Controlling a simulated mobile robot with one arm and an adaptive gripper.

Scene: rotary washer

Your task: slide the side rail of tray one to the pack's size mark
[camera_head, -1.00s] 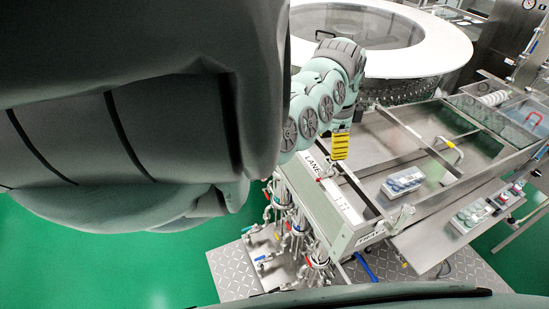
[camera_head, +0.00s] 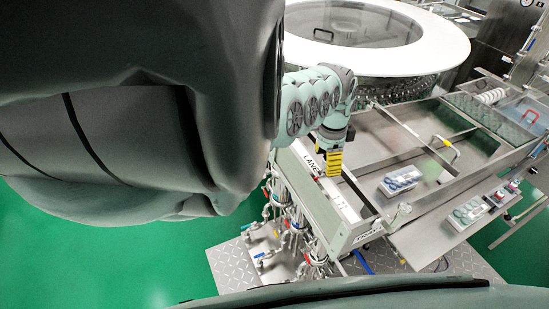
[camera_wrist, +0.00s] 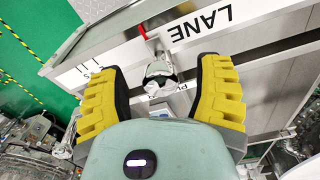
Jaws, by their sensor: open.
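My gripper (camera_head: 330,160) is over the near-left edge of the metal tray (camera_head: 352,236), by the white LANE strip (camera_head: 312,160). In the wrist view my gripper (camera_wrist: 160,78) is open, its two yellow-padded fingers apart. A pale clamp-like knob (camera_wrist: 158,70) shows between them, with a red pointer (camera_wrist: 141,31) at the white strip. I cannot tell whether the fingers touch the knob. Small marks are printed at the strip's left end. A long metal rail (camera_head: 415,138) crosses the tray; I cannot tell whether the knob belongs to it. A pack (camera_head: 402,180) with blue tops lies in the tray.
A second pack (camera_head: 469,211) lies on the lower side shelf (camera_head: 430,240). A large white-rimmed round machine (camera_head: 450,50) stands behind. Pipes and valves (camera_head: 290,225) crowd the tray's near-left side.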

